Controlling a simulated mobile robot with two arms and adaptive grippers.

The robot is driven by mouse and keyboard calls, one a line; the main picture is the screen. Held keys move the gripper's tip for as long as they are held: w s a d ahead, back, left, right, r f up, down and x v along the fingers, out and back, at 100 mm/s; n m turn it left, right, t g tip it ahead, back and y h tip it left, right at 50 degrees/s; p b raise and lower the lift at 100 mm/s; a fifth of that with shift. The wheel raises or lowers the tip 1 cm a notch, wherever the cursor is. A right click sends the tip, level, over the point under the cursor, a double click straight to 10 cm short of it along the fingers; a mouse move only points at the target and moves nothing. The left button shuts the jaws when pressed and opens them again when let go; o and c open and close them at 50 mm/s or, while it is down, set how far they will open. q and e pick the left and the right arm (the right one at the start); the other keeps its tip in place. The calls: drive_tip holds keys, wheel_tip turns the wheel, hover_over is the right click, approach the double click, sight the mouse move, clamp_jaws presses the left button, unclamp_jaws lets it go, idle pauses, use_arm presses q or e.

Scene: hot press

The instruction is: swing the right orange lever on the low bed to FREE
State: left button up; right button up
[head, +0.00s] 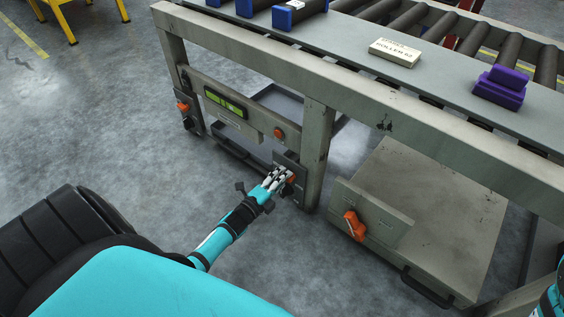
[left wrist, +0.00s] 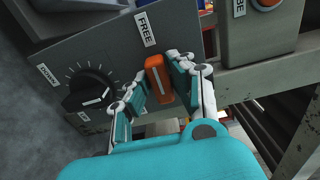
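An orange lever (left wrist: 158,80) sits on a grey panel (left wrist: 105,50) and shows between the fingers of my left gripper (left wrist: 156,75). One finger is on each side of it, close against it, and the gripper looks shut on it. The lever points roughly toward a FREE label (left wrist: 145,28). In the head view, my left gripper (head: 280,178) is at this lever, low by the frame's leg, and its fingers hide most of the lever. Another orange lever (head: 183,106) is at the left end of the same low frame. My right gripper is not in view.
A black dial (left wrist: 90,90) is beside the lever. A green display (head: 226,103) and an orange button (head: 279,133) are on the frame. A low plate (head: 430,200) with another orange lever (head: 354,226) stands right of the leg (head: 316,150). Open floor lies left.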

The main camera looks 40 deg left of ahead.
use_arm(q)
drive_tip(key=o, duration=0.4)
drive_tip(key=shift+w+d, duration=0.2)
drive_tip(key=shift+w, duration=0.05)
drive_tip(key=shift+s, duration=0.15)
drive_tip(key=s, duration=0.8)
drive_tip(key=s+a, duration=0.1)
drive_tip(key=s, duration=0.2)
drive_tip(key=shift+s, duration=0.4)
